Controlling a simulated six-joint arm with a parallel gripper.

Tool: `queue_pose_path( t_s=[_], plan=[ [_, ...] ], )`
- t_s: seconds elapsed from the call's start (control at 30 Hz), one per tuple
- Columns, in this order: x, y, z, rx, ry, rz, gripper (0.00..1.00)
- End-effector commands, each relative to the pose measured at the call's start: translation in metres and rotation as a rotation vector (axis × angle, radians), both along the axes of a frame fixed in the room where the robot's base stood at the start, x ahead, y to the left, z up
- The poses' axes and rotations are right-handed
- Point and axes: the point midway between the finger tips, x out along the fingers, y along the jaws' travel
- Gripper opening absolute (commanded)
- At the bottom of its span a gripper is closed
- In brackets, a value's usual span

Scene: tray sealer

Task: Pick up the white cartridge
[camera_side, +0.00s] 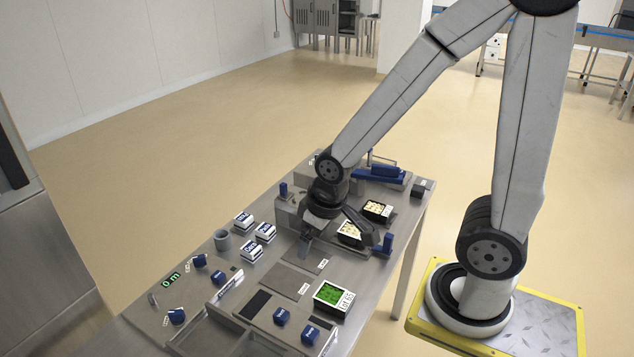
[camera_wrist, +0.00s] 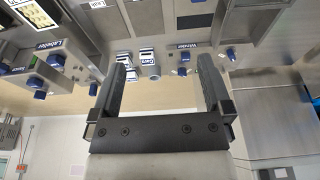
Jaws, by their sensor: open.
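Several small white block-shaped cartridges with dark blue labels stand together on the steel bench left of my gripper in the side view: a back one (camera_side: 243,221), a right one (camera_side: 265,232) and a front one (camera_side: 252,250). Their label text is too small to read surely. They also show in the wrist view as a small group (camera_wrist: 148,58), between the fingers in the picture but farther off. My gripper (camera_side: 304,247) is open and empty, low over the bench and apart from the cartridges. Both fingers show in the wrist view (camera_wrist: 165,68).
A grey cup (camera_side: 222,240) stands left of the cartridges. Food trays (camera_side: 378,211) sit behind my gripper.

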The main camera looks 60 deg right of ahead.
Motion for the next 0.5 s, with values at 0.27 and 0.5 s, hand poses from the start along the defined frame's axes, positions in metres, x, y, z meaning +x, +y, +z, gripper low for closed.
queue_pose_path(
  t_s=[0.27, 0.5],
  plan=[
    [0.008, -0.002, 0.0, 0.006, 0.005, -0.035, 1.0],
    [0.046, -0.012, -0.003, 0.037, 0.032, -0.207, 1.0]
  ],
)
